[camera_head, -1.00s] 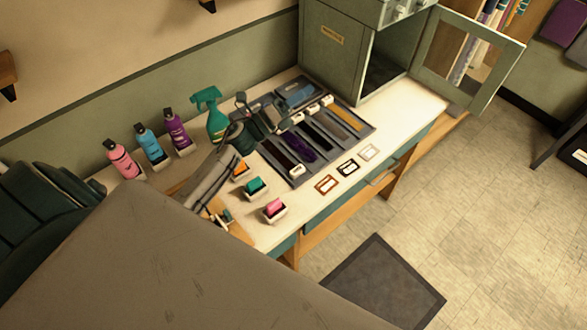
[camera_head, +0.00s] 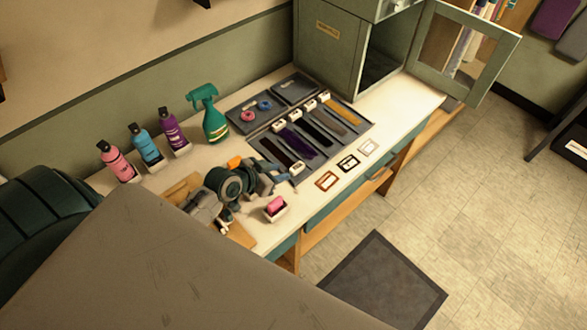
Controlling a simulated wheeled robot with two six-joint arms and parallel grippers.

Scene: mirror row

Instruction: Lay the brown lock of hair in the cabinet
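The tray (camera_head: 262,137) holds several locks of hair side by side, with white end tabs. One lock looks brown (camera_head: 326,120), between a very dark one and a golden one (camera_head: 343,110); the dark shades are hard to tell apart. The leftmost dark lock (camera_head: 278,152) has its tab at the near end. My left gripper (camera_head: 286,177) is low at the tray's near left corner, close to that tab; whether its small fingers are open or touching it is unclear. The grey-green cabinet (camera_head: 325,55) stands at the table's far end, its door (camera_head: 468,50) swung open. My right gripper is out of view.
A green spray bottle (camera_head: 213,118) and pink, blue and purple bottles (camera_head: 171,130) stand along the wall. Three framed cards (camera_head: 348,163) lie along the front edge. A pink block (camera_head: 276,206) sits near my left wrist.

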